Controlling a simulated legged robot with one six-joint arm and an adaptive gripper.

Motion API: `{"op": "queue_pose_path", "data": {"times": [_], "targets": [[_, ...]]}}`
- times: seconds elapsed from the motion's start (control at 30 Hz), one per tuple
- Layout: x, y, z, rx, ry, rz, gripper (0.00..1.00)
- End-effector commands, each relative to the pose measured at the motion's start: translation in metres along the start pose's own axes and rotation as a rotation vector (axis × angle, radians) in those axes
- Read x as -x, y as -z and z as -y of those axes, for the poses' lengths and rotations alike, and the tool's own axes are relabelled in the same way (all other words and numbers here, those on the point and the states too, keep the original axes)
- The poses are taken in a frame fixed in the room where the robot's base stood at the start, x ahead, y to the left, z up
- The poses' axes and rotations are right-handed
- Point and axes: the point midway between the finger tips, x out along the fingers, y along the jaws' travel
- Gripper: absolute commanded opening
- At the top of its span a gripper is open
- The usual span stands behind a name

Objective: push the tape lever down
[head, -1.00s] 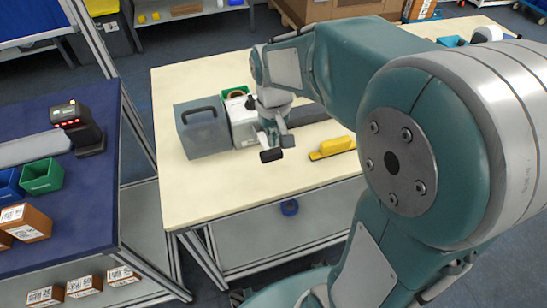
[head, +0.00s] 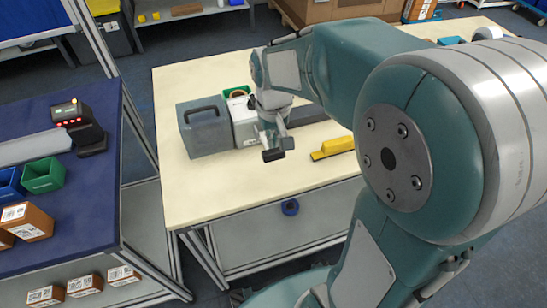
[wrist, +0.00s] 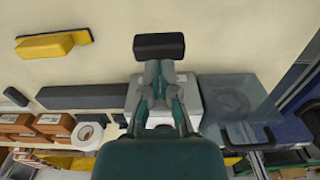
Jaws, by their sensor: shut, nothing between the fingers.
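A white machine (head: 244,128) stands on the cream table beside a grey box with a handle (head: 204,128). My gripper (head: 278,149) hangs above the table, just in front and to the right of the machine.
A yellow tool (head: 333,148) lies on the table to the right of my gripper. A long dark grey bar (wrist: 84,96) lies beside the white machine. A green bin (head: 228,92) is behind. The table's front part (head: 220,195) is clear.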

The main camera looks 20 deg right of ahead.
Motion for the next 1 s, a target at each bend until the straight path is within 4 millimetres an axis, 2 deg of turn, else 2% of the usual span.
{"op": "queue_pose_path", "data": {"times": [1.0], "targets": [[-0.062, 0.002, 0.000, 0.000, 0.000, 0.004, 0.00]]}}
